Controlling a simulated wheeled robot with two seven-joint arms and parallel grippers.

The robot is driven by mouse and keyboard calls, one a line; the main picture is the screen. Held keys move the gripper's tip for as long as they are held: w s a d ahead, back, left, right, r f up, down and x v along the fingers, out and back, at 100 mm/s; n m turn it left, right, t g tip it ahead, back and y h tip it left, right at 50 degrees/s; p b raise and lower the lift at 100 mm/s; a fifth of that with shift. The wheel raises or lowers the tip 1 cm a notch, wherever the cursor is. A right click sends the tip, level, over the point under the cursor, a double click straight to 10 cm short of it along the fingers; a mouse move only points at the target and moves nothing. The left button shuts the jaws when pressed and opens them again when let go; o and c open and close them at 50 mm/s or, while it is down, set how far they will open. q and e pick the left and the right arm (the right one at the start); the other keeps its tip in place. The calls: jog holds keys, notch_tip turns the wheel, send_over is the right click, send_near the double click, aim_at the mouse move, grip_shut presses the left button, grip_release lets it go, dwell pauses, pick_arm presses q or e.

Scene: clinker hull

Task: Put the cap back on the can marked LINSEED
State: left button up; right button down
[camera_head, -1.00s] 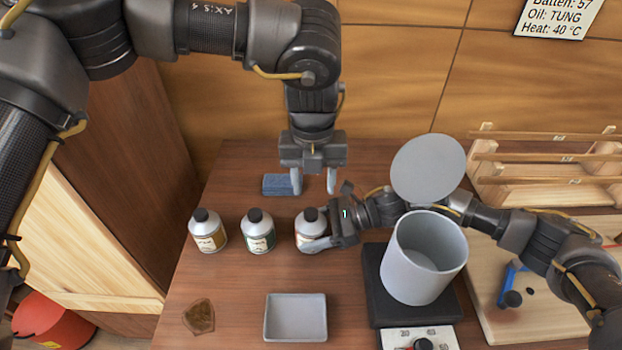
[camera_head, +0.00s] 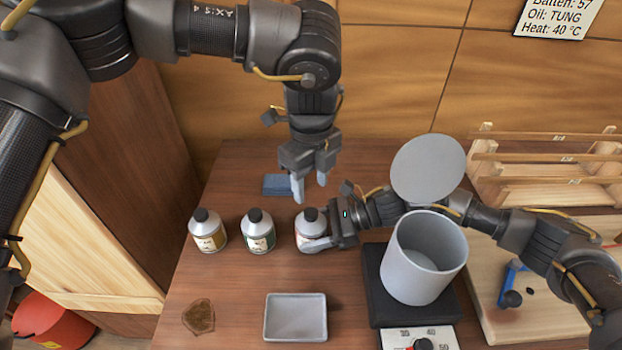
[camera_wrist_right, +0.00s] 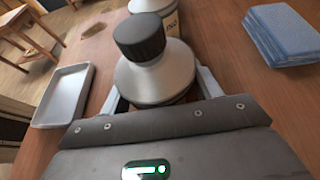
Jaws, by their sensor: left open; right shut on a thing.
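Three silver cans with dark caps stand upright in a row on the table: a left can with a yellow-brown label (camera_head: 208,232), a middle can with a green label (camera_head: 257,232) and a right can (camera_head: 308,228). I cannot read the labels, so I cannot tell which says LINSEED. All three show a dark cap on top. My right gripper (camera_head: 316,243) is shut on the right can's body, and its cap (camera_wrist_right: 140,35) shows in the right wrist view. My left gripper (camera_head: 311,190) is open and empty, pointing down above and just behind that can.
A blue cloth (camera_head: 276,185) lies behind the cans. A grey tray (camera_head: 295,338) and a brown scrap (camera_head: 198,317) lie in front. A grey pot (camera_head: 410,270) stands on a hotplate (camera_head: 372,300) at right, with a round lid (camera_head: 428,168) behind. A wooden rack (camera_head: 540,175) stands back right.

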aim_at(311, 212)
pick_arm(q)
jog(key=shift+f, duration=3.85)
jog(key=c, duration=1)
jog(key=m, duration=0.4)
jog(key=shift+m, duration=0.3)
jog(key=shift+c, duration=0.2)
jog(key=m, duration=0.9)
jog(key=shift+m, duration=0.4)
jog(key=m, duration=0.3)
jog(key=o, duration=1.2)
jog(key=shift+c, duration=0.2)
jog(key=shift+r, duration=0.1)
